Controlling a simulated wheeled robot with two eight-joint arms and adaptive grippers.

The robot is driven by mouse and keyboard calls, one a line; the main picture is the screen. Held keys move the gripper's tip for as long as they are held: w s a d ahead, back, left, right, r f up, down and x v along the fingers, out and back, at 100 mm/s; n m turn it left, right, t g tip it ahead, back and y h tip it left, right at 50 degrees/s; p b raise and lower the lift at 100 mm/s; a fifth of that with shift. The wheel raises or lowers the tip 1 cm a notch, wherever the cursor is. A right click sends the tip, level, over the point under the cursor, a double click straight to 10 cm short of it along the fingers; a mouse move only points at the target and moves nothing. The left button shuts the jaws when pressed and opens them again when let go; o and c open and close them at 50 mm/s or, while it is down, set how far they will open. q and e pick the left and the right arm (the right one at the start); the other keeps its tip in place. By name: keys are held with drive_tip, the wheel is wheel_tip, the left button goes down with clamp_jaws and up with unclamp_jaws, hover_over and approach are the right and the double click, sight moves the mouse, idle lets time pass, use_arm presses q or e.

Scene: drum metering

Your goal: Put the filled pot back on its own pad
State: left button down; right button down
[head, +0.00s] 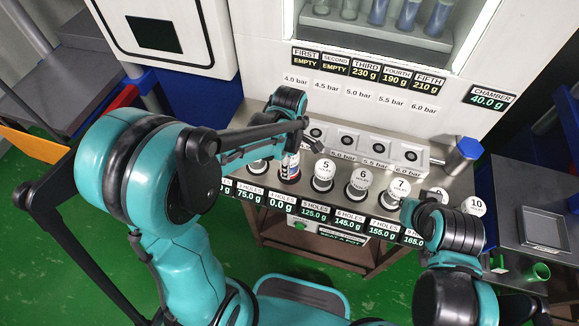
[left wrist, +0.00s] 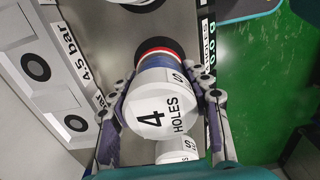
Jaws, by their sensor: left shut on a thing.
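The pot marked 4 HOLES (left wrist: 160,105) has a white lid and a blue body, with a red and white band at its far end. My left gripper (left wrist: 165,92) is shut on it, one finger on each side. In the head view my left gripper (head: 298,150) holds the pot (head: 290,166) over the counter's front row. A dark round pad (left wrist: 160,45) shows past the pot in the left wrist view; I cannot tell whether they touch. The 4 HOLES display (head: 283,204) reads 0.0 g. My right gripper (head: 409,211) is at the counter's right part, its fingers mostly hidden.
White-topped pots marked 5 (head: 325,169), 6 (head: 361,179) and 7 (head: 400,186) stand in a row to the right. Behind them is a grey block (head: 352,145) with round ports. The chamber display (head: 488,98) reads 40.0 g. A side table (head: 535,205) stands at the right.

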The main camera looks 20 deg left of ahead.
use_arm(q)
drive_tip(key=shift+f, duration=0.75)
drive_tip(key=shift+f, duration=0.1)
drive_tip(key=c, duration=0.7)
unclamp_jaws()
